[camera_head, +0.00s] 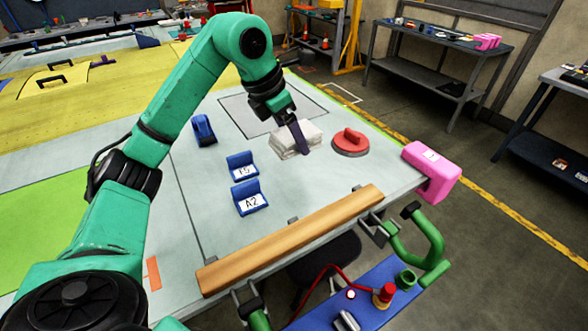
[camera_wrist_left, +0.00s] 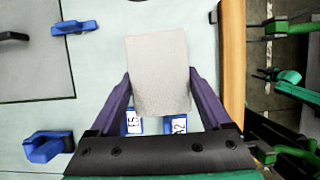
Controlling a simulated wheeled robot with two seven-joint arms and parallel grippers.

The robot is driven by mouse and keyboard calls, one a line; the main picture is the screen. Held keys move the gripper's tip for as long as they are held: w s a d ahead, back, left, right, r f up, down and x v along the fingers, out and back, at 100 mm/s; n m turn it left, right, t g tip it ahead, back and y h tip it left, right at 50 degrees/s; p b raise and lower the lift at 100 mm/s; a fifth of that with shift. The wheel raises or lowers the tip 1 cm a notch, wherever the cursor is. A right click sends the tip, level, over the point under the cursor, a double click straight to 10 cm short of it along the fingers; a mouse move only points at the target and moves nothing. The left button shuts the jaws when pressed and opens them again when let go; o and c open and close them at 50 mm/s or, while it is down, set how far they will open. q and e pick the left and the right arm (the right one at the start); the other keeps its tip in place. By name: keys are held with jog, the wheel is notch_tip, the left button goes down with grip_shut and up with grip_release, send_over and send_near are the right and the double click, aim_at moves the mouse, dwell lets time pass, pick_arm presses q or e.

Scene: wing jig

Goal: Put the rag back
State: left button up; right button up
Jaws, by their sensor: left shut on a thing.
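The rag is a folded, light grey-white cloth (camera_head: 297,139), right of the middle of the table in the head view. It fills the centre of the left wrist view (camera_wrist_left: 158,75). My left gripper (camera_head: 299,137) points down at it, with one dark purple finger showing in front of the cloth. In the left wrist view, the two purple fingers (camera_wrist_left: 160,92) lie along opposite sides of the rag, shut on it. The rag looks raised over the table, but its gap to the surface is hard to tell. My right gripper is not in view.
A red disc with a handle (camera_head: 351,142) stands right of the rag. Blue label holders T5 (camera_head: 242,166) and A2 (camera_head: 249,198) stand nearer, and a blue tool (camera_head: 203,131) farther left. A wooden bar (camera_head: 290,238) and pink block (camera_head: 432,172) line the table edge.

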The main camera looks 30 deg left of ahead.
aim_at(275, 139)
pick_arm(q)
notch_tip(275, 139, down, 9)
jog(key=shift+s+f+p, duration=0.1)
jog(key=shift+p, duration=0.45)
jog(key=shift+f, duration=0.35)
jog(key=o, duration=1.1)
jog(key=shift+r, duration=0.1)
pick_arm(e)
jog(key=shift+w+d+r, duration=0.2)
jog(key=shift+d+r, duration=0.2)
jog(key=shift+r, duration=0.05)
pick_arm(q)
jog(key=shift+r, duration=0.4)
jog(key=b+v, duration=0.1)
jog(key=v, duration=1)
jog(key=shift+b, duration=0.4)
jog(key=shift+s+a+r, duration=0.1)
jog(key=shift+r, duration=0.1)
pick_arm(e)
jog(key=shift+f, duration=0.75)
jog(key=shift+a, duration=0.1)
